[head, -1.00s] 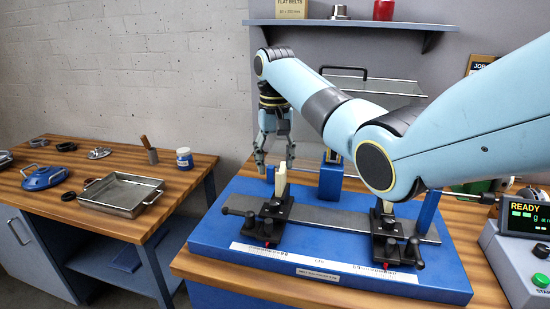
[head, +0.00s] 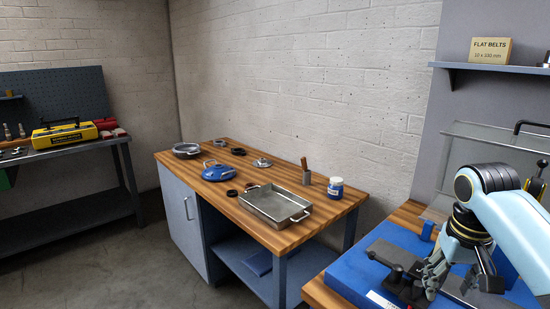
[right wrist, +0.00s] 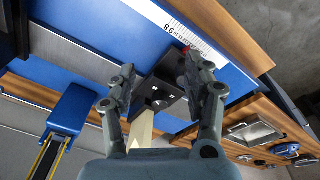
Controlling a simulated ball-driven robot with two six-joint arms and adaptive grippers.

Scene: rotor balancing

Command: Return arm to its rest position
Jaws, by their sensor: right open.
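My right gripper (head: 462,281) is at the right of the head view, at the end of my light blue arm. It hangs fingers-down over the blue balancing base (head: 345,277). In the right wrist view its fingers (right wrist: 150,92) are spread apart with nothing gripped. A black clamp block (right wrist: 160,92) on the base and a pale upright piece (right wrist: 140,130) show beyond and between the fingers; I cannot tell how far off they are. My left gripper does not show.
A wall shelf (head: 500,68) carries a flat belts box (head: 490,50). A dark workbench (head: 65,148) stands at left. Floor between benches is clear.

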